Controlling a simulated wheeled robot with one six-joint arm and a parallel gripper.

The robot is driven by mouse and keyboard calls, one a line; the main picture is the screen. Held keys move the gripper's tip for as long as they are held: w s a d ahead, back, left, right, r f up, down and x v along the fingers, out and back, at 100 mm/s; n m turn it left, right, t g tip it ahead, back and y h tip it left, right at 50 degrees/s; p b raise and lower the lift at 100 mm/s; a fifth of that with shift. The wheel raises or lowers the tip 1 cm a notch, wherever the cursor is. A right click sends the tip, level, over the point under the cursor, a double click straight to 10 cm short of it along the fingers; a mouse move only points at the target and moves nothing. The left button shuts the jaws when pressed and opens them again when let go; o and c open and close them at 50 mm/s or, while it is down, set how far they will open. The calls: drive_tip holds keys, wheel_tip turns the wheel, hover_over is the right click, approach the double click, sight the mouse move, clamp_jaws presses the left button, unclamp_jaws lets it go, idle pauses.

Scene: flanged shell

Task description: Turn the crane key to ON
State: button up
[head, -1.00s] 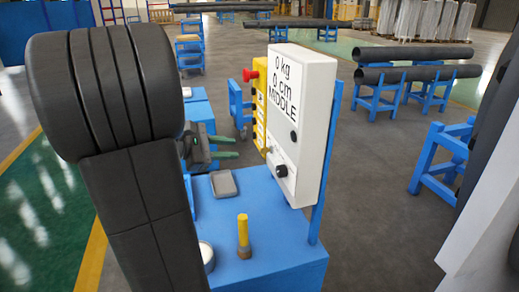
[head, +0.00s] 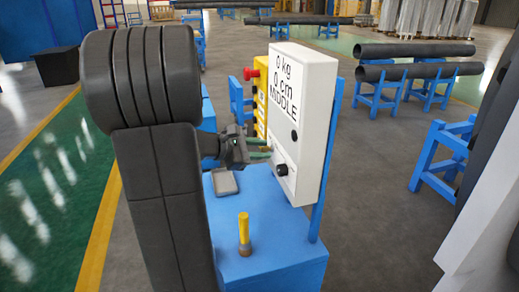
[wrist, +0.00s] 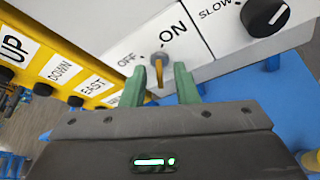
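The brass crane key (wrist: 159,78) sits in a round lock on the white control box (head: 308,75), between the OFF and ON labels in the wrist view. Whether it is turned to OFF or ON I cannot tell. My gripper (wrist: 162,80) has two green fingertips, one on each side of the key, with gaps visible, so it is open and holds nothing. In the head view my gripper (head: 262,149) points at the left side of the white box. The key is hard to make out there.
A SLOW knob (wrist: 265,15) is right of the lock. A yellow pendant (wrist: 75,60) with direction labels hangs at left. On the blue cart (head: 270,235) are a grey tray (head: 224,182) and a yellow-handled tool (head: 244,233). Pipes on blue stands lie farther back.

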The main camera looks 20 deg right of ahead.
drive_tip(key=shift+c, duration=0.5)
clamp_jaws()
drive_tip(key=b, duration=0.3)
drive_tip(key=shift+f+m, duration=0.3)
drive_tip(key=shift+f, duration=0.05)
drive_tip(key=b, duration=0.3)
drive_tip(key=shift+m+t, duration=0.4)
drive_tip(key=shift+s+r+b, duration=0.1)
drive_tip(key=shift+r+b, duration=0.1)
drive_tip(key=shift+b, duration=0.35)
drive_tip(key=shift+o, duration=0.5)
unclamp_jaws()
drive_tip(key=shift+r, duration=0.1)
